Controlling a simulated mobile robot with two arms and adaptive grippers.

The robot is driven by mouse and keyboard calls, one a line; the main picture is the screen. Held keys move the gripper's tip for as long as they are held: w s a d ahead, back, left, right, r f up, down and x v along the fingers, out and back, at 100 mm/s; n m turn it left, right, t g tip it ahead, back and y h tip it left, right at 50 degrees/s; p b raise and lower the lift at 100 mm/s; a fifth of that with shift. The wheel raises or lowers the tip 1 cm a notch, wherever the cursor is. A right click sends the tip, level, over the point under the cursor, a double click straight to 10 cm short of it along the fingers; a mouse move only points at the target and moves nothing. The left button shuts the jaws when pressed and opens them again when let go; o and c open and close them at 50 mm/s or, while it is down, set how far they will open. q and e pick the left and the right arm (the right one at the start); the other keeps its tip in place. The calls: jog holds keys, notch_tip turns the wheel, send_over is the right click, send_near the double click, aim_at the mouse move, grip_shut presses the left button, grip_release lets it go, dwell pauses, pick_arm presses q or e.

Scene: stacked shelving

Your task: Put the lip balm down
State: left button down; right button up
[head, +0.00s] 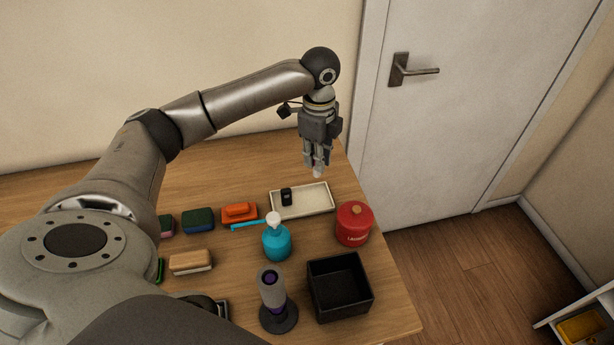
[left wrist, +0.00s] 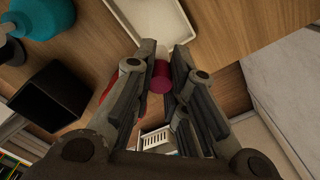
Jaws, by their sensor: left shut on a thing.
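My left gripper (head: 317,168) is shut on the lip balm. The lip balm is a small magenta cylinder (left wrist: 161,76) between the two fingers in the left wrist view. In the head view only a pale tip (head: 317,173) shows below the fingers. The gripper points down and is above the table, behind the shallow cream tray (head: 312,206). The tray also shows at the top of the left wrist view (left wrist: 158,18). A small black item (head: 286,197) lies in the tray's left part. My right gripper is not in view.
A red canister (head: 353,224), a black open box (head: 340,290), a blue pump bottle (head: 277,242) and a grey-purple cylinder on a dark base (head: 272,292) stand in front of the tray. Sponges and an orange soap (head: 238,211) lie to the left. The tray's right part is bare.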

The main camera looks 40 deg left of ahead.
pick_arm(q)
notch_tip(320, 180, down, 4)
jog(key=shift+w+f+p, duration=0.1)
jog(key=shift+w+p, duration=0.05)
jog(key=shift+p, duration=0.25)
jog(key=shift+f, duration=0.3)
notch_tip(320, 180, down, 5)
jog(key=shift+r+p, duration=0.1)
jog(key=shift+p, duration=0.35)
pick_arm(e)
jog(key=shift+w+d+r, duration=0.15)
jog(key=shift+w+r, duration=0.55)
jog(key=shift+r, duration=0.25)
pick_arm(q)
jog(key=c, duration=1.5)
grip_release()
jog(key=shift+o, duration=0.2)
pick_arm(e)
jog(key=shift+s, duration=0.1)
pick_arm(q)
notch_tip(320, 180, up, 12)
jog(key=shift+r+b, duration=0.1)
jog(key=shift+b, duration=1.1)
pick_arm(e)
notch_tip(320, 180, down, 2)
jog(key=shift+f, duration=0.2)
